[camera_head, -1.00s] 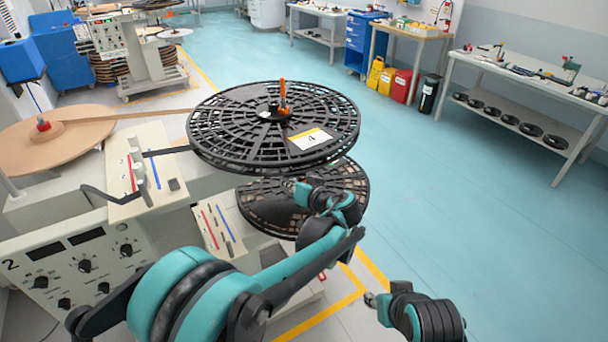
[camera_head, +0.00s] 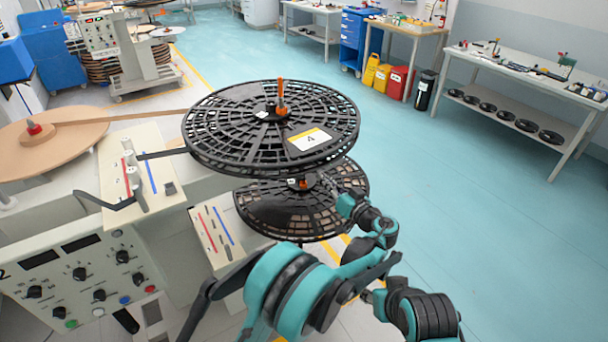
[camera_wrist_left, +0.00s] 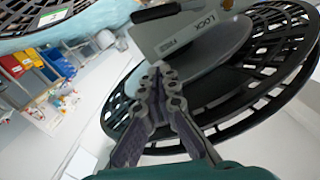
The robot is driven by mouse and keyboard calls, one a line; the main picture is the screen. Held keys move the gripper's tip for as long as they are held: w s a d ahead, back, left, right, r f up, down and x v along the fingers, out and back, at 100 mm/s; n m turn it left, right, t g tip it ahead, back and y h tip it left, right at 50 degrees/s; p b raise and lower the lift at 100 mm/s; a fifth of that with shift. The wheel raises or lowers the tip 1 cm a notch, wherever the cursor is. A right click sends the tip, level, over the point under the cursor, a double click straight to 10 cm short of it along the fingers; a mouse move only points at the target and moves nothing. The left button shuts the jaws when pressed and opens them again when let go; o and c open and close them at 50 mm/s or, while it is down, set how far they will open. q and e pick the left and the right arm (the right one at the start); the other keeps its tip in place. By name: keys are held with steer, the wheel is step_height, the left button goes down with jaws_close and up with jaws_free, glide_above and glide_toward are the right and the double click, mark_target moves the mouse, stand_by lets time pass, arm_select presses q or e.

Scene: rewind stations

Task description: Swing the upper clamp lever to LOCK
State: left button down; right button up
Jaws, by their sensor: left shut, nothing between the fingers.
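The upper reel (camera_head: 220,112) is a large black lattice disc. The orange upper clamp lever (camera_head: 282,96) stands upright at its hub. My left gripper (camera_head: 332,186) is below the upper reel, beside the lower reel's hub and away from the upper lever. In the left wrist view its dark fingers (camera_wrist_left: 160,76) are shut and empty in front of a grey plate (camera_wrist_left: 205,32) marked LOCK.
The lower reel (camera_head: 285,218) sits under the upper one, with a short orange part (camera_head: 302,184) at its hub. A control panel (camera_head: 75,275) and a tan disc (camera_head: 60,140) are at left. Open floor (camera_head: 500,240) lies to the right.

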arm_select(q)
steer(key=w+a+f+b, duration=0.4)
steer(key=w+a, duration=0.2)
steer(key=w, duration=0.2)
steer(key=shift+w+a, duration=0.3)
steer(key=shift+a, duration=0.1)
steer(key=shift+f, duration=0.15)
